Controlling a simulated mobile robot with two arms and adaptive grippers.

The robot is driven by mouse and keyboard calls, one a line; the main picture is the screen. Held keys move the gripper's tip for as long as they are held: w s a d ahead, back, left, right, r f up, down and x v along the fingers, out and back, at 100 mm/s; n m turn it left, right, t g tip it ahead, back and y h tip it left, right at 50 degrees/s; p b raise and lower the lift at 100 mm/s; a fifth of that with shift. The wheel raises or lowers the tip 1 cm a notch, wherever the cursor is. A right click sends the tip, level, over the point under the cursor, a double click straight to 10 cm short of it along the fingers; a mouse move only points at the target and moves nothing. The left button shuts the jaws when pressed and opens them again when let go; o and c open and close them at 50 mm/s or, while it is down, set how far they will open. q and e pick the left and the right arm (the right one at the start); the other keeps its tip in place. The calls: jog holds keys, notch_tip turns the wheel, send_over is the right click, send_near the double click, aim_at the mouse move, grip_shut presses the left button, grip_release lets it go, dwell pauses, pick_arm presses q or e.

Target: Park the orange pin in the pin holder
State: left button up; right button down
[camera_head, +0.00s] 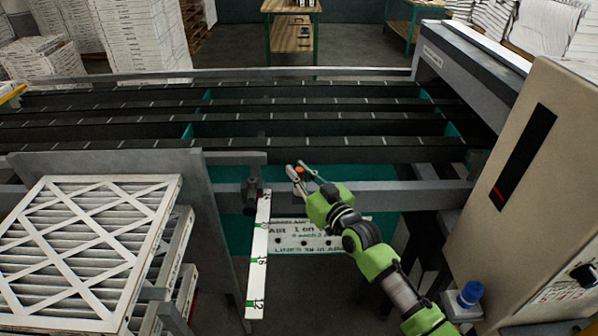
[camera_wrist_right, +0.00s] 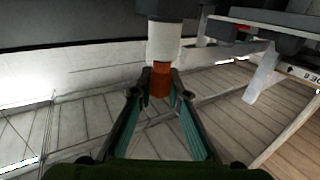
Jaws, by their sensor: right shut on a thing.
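The orange pin (camera_head: 300,171) shows as a small orange spot between the fingertips of my right gripper (camera_head: 303,172), in front of the conveyor's front rail. In the wrist view the right gripper (camera_wrist_right: 160,88) is shut on the orange pin (camera_wrist_right: 160,80). A pale cylinder (camera_wrist_right: 163,42) and a dark round part are in line above the pin; I cannot tell whether they are joined to it. A white board (camera_head: 300,240) with printed text and several dark spots is partly behind my right arm. I cannot tell which part is the pin holder. My left gripper is not in view.
A white numbered strip (camera_head: 258,255) hangs left of my right gripper, below a dark clamp (camera_head: 252,190). Framed filters (camera_head: 85,245) are stacked at left. A beige control cabinet (camera_head: 540,190) stands at right, with a blue-capped object (camera_head: 470,294) beside it.

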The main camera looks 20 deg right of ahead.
jog(key=shift+f, duration=0.15)
jog(key=c, duration=1.9)
grip_release()
jog(key=v, duration=1.2)
jog(key=shift+f, duration=0.1)
